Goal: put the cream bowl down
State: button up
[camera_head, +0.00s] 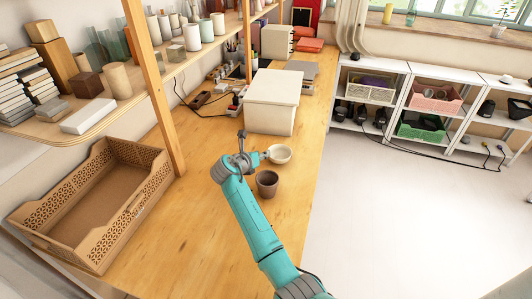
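The cream bowl (281,154) is upright over the wooden table, in front of the white box. My gripper (265,155) is at its left rim and looks shut on it. The fingertips are small in this view. Whether the bowl touches the table or hangs just above it cannot be told.
A brown cup (267,184) stands close in front of the bowl, right beside my arm. A white lidded box (272,102) is behind. An empty brown crate (96,205) sits at the left under a shelf (130,92). Bare table (190,230) lies between crate and arm.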

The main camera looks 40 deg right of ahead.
jog(key=shift+v, duration=2.15)
jog(key=shift+a, duration=0.1)
